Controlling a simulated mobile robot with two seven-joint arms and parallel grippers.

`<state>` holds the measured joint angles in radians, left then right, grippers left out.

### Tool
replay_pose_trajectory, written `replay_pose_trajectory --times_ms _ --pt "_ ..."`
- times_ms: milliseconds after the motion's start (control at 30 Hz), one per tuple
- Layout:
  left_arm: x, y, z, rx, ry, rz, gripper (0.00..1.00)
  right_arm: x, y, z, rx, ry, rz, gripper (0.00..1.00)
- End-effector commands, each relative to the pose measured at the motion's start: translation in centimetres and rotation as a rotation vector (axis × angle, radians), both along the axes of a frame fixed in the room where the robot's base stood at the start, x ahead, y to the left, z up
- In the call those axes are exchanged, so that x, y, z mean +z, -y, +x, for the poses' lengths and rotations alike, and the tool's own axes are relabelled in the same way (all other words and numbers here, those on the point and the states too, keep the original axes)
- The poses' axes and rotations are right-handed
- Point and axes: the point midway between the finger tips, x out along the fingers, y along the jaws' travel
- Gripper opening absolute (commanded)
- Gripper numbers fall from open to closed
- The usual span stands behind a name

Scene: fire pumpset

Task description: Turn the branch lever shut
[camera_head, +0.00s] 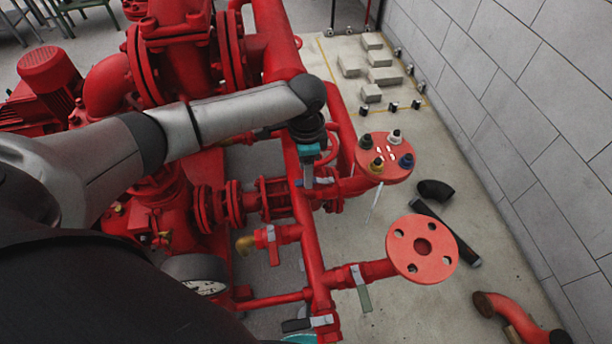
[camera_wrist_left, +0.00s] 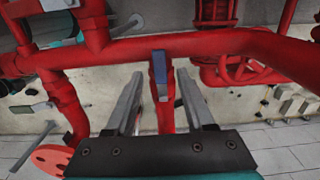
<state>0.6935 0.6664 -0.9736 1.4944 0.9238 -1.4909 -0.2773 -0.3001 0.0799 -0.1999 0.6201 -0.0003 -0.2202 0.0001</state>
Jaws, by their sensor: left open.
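A blue-grey lever (camera_wrist_left: 160,68) stands on a red branch pipe in the left wrist view. My left gripper (camera_wrist_left: 161,80) is open, with one finger on each side of the lever and a visible gap to both. Whether the lever reaches fully between the fingertips is hard to tell. In the head view my left gripper (camera_head: 308,176) points down at the red pipework, and its own body and wrist hide much of the lever there. A green-handled lever (camera_head: 364,298) hangs on the lower flanged branch.
A red flange (camera_head: 422,248) and a flange top with several coloured caps (camera_head: 384,158) stand right of the pipes. A black pipe piece (camera_head: 448,232) and a red elbow (camera_head: 512,318) lie on the floor. A block wall (camera_head: 520,120) bounds the right.

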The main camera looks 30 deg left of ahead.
Motion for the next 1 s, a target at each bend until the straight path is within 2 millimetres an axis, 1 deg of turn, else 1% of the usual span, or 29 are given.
replay_pose_trajectory --times_ms 33,200,500,900,1000 --pt "-0.8 0.0 0.0 0.001 -0.002 0.001 0.54 -0.3 0.0 0.0 0.0 0.0 0.0 0.5" --pt "-2.0 0.0 0.0 -0.001 -0.001 0.001 0.54 -0.5 0.0 0.0 0.0 0.0 0.0 0.5" --pt "-2.1 0.0 0.0 -0.001 -0.001 0.001 0.54 -0.5 0.0 0.0 0.0 0.0 0.0 0.5" --pt "-2.0 0.0 0.0 -0.001 0.0 0.0 0.09 -0.5 0.0 0.0 0.0 0.001 0.0 0.5" --pt "-2.0 0.0 0.0 -0.001 0.0 0.0 0.0 -0.5 0.0 0.0 0.0 0.001 0.0 0.5"
